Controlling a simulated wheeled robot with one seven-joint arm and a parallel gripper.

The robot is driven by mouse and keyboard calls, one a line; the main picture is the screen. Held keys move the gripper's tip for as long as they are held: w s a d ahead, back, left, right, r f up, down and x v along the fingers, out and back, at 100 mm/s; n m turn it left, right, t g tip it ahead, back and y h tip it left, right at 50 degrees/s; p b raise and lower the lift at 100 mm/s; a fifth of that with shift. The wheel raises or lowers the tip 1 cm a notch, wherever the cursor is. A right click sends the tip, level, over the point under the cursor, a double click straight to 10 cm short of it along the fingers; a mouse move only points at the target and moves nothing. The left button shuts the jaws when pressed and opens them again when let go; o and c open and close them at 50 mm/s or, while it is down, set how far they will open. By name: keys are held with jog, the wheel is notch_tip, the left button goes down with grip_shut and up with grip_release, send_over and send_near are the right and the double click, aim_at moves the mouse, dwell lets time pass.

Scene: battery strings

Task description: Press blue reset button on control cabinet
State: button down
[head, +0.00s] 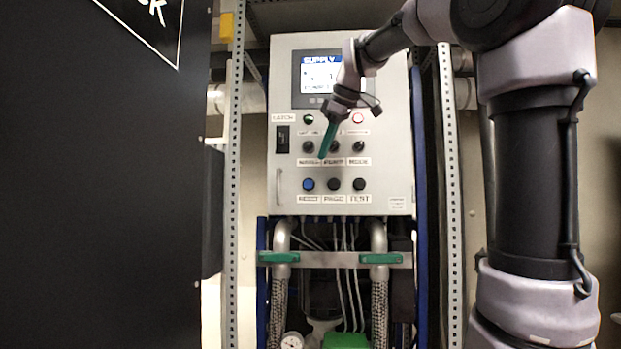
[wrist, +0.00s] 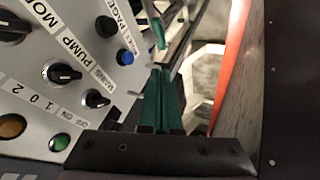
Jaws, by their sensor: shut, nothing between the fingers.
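The control cabinet (head: 285,160) is a light grey box with a screen at the top and rows of knobs and buttons. The blue reset button (head: 308,184) is at the left of its bottom row, above a RESET label. In the wrist view the blue button (wrist: 125,57) shows near the top, left of my fingers. My gripper (head: 322,156) has green fingers, shut and empty, pointing down in front of the cabinet. Its tips are above and slightly right of the blue button in the head view; they also show in the wrist view (wrist: 162,72), apart from the button.
Black PAGE (head: 334,184) and TEST (head: 359,184) buttons sit right of the blue one. Three black knobs, including the mode knob (head: 359,147), are above. A large dark panel (head: 100,190) stands at the left.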

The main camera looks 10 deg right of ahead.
aim_at(310, 177)
jog(key=shift+w+a+r+n, duration=0.15)
jog(key=shift+w+r+n, duration=0.65)
jog(key=shift+w+r, duration=0.1)
jog(key=shift+w+a+f, duration=0.15)
jog(key=shift+w+f, duration=1.2)
jog(key=shift+w, duration=0.2)
jog(key=shift+w+a+f, duration=0.15)
jog(key=shift+w+f, duration=1.15)
jog(key=shift+w, duration=0.25)
jog(key=shift+w+a+f, duration=0.15)
jog(key=shift+w+f, duration=1.2)
jog(key=shift+w, duration=0.2)
jog(key=shift+w, duration=0.1)
